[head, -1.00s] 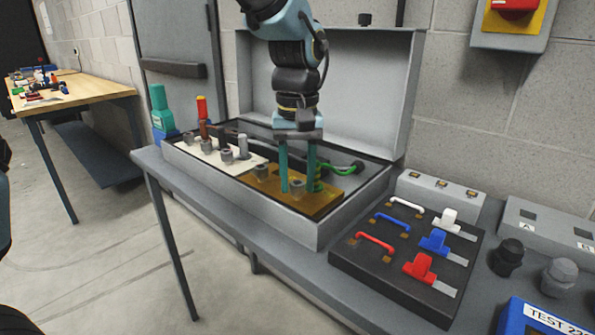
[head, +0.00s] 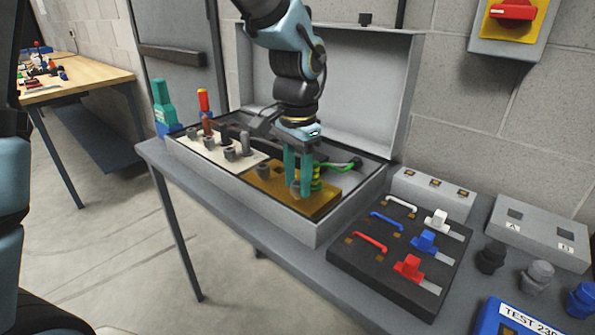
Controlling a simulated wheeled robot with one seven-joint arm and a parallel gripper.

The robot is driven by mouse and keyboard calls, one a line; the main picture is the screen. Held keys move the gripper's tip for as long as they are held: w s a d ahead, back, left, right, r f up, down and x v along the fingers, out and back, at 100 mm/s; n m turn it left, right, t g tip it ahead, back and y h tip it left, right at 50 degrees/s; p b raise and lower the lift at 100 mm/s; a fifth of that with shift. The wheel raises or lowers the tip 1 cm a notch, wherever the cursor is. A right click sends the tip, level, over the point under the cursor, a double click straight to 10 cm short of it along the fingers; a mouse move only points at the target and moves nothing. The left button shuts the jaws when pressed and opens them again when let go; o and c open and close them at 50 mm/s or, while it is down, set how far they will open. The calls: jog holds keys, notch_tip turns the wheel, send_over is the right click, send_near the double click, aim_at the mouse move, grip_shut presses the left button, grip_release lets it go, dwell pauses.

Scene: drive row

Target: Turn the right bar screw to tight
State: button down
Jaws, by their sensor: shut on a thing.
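The open grey box (head: 318,232) on the bench holds a brass-coloured bar (head: 318,207) at its right end and a white plate (head: 250,161) to the left. A grey screw head (head: 265,172) stands on the left part of the bar. Another, the right bar screw (head: 297,189), is mostly hidden between the teal fingers. My gripper (head: 298,190) points down over the bar and is shut on this right screw. How tight the screw is cannot be told.
Grey posts (head: 229,153) stand on the white plate beside my gripper. A green-yellow wire (head: 317,177) lies just right of the fingers. The raised lid (head: 370,90) is behind. A black switch panel (head: 380,285) sits at the right.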

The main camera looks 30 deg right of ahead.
jog(key=shift+m+p, duration=0.6)
jog(key=shift+m, duration=0.5)
jog(key=c, duration=0.5)
grip_release()
notch_tip(320, 180, up, 11)
jog(key=shift+f+b, duration=0.1)
jog(key=shift+b, duration=0.35)
